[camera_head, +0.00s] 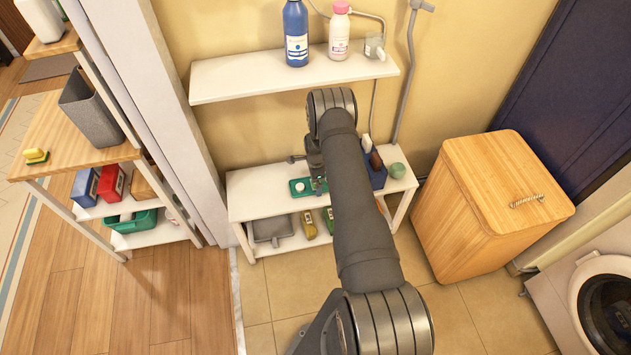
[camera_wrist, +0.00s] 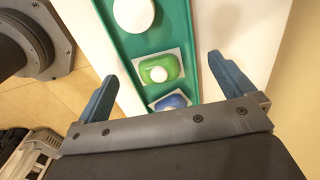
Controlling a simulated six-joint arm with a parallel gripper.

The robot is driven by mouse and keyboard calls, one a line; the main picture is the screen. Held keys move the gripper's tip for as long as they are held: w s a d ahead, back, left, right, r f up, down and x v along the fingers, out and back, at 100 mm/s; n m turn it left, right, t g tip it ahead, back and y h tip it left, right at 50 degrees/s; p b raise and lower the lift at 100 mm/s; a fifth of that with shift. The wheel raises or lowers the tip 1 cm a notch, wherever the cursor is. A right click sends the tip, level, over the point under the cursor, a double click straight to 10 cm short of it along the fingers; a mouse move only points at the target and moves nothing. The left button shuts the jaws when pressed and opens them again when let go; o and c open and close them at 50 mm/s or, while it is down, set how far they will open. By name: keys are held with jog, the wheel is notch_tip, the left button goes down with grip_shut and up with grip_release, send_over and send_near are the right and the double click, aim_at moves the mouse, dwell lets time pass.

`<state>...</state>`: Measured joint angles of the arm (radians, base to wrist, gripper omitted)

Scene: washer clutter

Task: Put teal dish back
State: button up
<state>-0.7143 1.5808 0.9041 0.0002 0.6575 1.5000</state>
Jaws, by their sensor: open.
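A green tray (camera_head: 301,186) lies on the top of the low white shelf, partly behind my arm in the head view. In the wrist view the tray (camera_wrist: 130,45) holds a white round piece (camera_wrist: 133,14), a green piece with a white dot (camera_wrist: 160,70) and a blue piece (camera_wrist: 172,102). A small rounded teal-green thing (camera_head: 397,170) stands at the right end of the same shelf; I cannot tell which green thing is the teal dish. My gripper (camera_wrist: 163,69) is open above the tray, fingers apart, nothing held.
A dark blue box (camera_head: 377,178) stands right of my arm. A wall shelf (camera_head: 250,82) with bottles hangs above. A grey tray (camera_head: 271,229) and small items sit on the lower level. A wooden hamper (camera_head: 465,210) stands to the right.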

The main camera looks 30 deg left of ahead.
notch_tip(320, 180, up, 11)
dwell(0.4)
jog(key=s+a+r+t+h, duration=0.3)
jog(key=s+a+r, duration=0.1)
jog(key=s+a, duration=0.15)
send_over(307, 187)
notch_tip(307, 187, down, 10)
jog(key=shift+d+f, duration=0.1)
jog(key=shift+f, duration=0.05)
jog(key=shift+x, duration=3.2)
jog(key=shift+w, duration=0.15)
jog(key=c, duration=1.1)
